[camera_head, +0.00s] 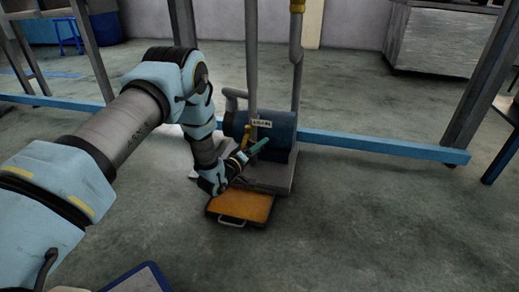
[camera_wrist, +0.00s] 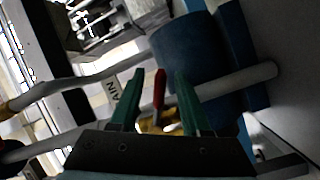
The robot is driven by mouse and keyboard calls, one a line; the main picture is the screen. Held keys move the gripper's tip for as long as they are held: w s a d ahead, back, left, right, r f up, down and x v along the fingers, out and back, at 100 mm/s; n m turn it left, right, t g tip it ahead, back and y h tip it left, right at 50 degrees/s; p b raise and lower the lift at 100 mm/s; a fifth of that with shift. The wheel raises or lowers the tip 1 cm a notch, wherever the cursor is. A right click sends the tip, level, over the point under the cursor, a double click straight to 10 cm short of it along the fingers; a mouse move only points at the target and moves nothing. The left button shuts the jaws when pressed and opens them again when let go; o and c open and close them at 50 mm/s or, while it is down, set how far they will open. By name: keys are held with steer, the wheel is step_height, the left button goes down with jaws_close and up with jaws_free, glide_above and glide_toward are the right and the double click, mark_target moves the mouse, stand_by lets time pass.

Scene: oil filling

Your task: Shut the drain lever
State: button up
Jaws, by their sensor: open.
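The drain lever (camera_wrist: 160,88) is a red handle on a brass-yellow valve (camera_wrist: 158,126), seen in the wrist view. My gripper (camera_wrist: 160,74) is open, with one green finger on each side of the red lever. A gap shows between the lever and each finger, and I cannot tell any contact. In the head view my gripper (camera_head: 260,146) is low in front of the blue tank (camera_head: 282,132), and the red lever cannot be made out there. A white label (camera_wrist: 114,94) ending in "AIN" is left of the fingers in the wrist view.
An orange tray (camera_head: 241,207) with a handle lies on the floor below my gripper. Grey vertical pipes (camera_head: 251,60) rise by the tank. A blue floor beam (camera_head: 385,146) runs behind. The floor at the front right is clear.

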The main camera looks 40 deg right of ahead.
jaws_close()
stand_by(0.3)
stand_by(1.1)
